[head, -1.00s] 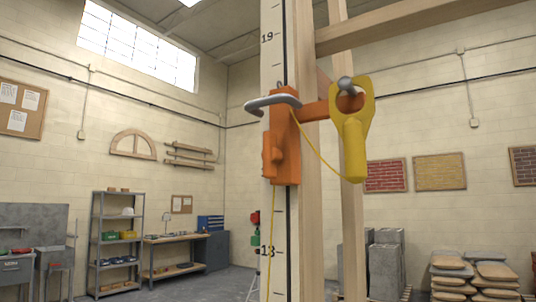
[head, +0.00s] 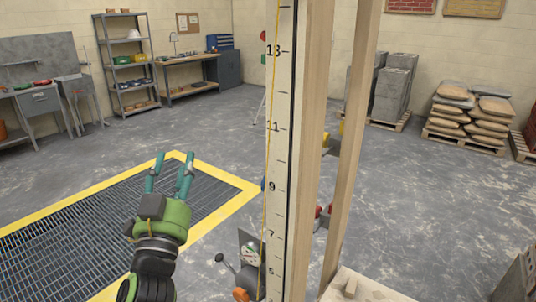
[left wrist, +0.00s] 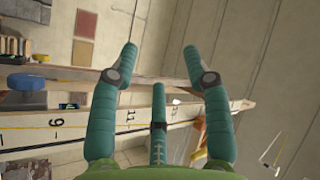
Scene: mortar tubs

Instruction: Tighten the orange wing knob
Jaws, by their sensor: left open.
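My left gripper (head: 172,168) has green-teal fingers, is open and empty, and shows left of the staff. In the left wrist view its fingers (left wrist: 160,70) are spread, with the staff (left wrist: 60,128) running across behind them. My right gripper is not seen.
Wooden posts (head: 311,140) stand just right of the staff. A yellow-edged floor grate (head: 60,245) lies beyond the gripper. Shelving (head: 127,65) and a workbench (head: 188,88) stand at the back left; pallets of bags (head: 470,115) stand at the back right. Small items crowd the staff's lower end.

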